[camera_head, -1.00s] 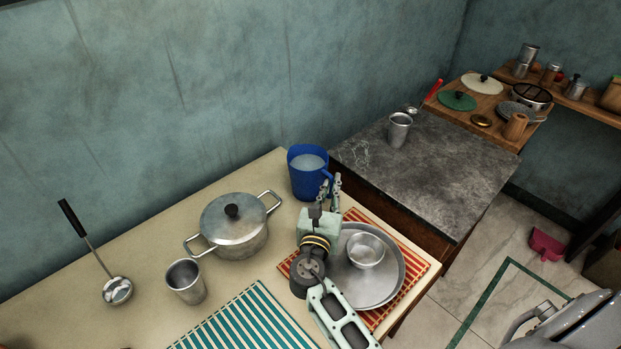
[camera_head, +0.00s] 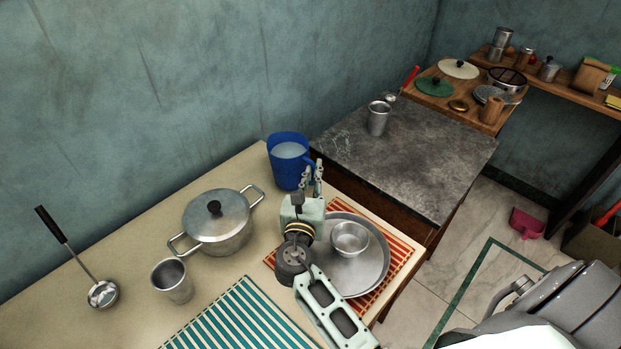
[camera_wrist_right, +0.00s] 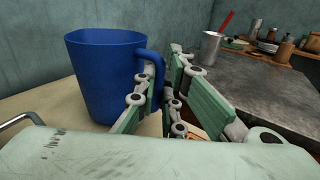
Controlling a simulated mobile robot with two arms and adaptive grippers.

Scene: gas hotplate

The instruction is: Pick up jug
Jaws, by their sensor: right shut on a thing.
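The blue jug (camera_head: 287,165) stands upright near the back right corner of the cream table, with pale liquid inside. It also shows at the left of the right wrist view (camera_wrist_right: 103,80), with its handle (camera_wrist_right: 152,75) toward my fingers. My right gripper (camera_head: 312,178) is at the jug's handle side and is shut on the handle. In the right wrist view its fingers (camera_wrist_right: 168,88) are at the handle; the exact contact is partly hidden. My left gripper is not in view.
A lidded steel pot (camera_head: 218,225), a steel cup (camera_head: 172,281) and a ladle (camera_head: 102,292) are on the cream table. A metal tray (camera_head: 372,279) with a small bowl (camera_head: 349,239) lies beside my right arm. A dark stone-topped counter (camera_head: 425,165) adjoins at the right.

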